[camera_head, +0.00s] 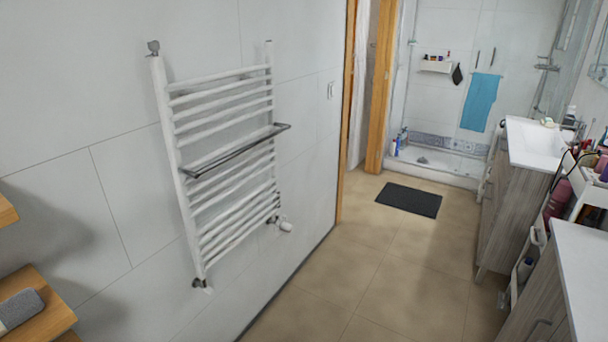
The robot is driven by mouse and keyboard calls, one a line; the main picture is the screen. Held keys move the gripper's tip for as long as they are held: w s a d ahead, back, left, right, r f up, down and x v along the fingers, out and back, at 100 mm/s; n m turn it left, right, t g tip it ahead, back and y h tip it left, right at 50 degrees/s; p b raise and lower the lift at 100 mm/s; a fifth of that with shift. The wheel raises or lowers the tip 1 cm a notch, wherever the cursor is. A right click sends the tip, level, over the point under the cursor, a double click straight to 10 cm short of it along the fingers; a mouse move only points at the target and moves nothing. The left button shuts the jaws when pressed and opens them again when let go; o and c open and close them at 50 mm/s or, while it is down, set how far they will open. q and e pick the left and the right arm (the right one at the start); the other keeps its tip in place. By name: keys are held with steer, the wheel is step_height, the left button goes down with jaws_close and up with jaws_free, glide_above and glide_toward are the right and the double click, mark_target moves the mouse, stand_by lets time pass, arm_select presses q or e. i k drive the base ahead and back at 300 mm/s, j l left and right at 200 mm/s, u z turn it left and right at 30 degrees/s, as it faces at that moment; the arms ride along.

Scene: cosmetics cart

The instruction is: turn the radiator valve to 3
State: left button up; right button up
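A white ladder-style towel radiator (222,187) hangs on the tiled wall at the left, with a dark towel bar (237,150) across its front. A small white valve knob (285,226) sticks out at its lower right corner, near the dark pipe fittings. Its number marks are too small to read. Another dark fitting (200,283) is at the lower left corner. Neither of my grippers shows in the head view.
The tiled floor (385,270) in front of the radiator is clear. A dark mat (409,199) lies farther back. A washbasin cabinet (505,205) and a cart of bottles (562,200) line the right side. A wooden shelf (50,322) stands at the lower left.

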mark_target(286, 227)
steer(key=i+l, duration=0.15)
steer(key=i, duration=0.75)
steer(key=i+l+z, duration=0.15)
steer(key=i, duration=0.75)
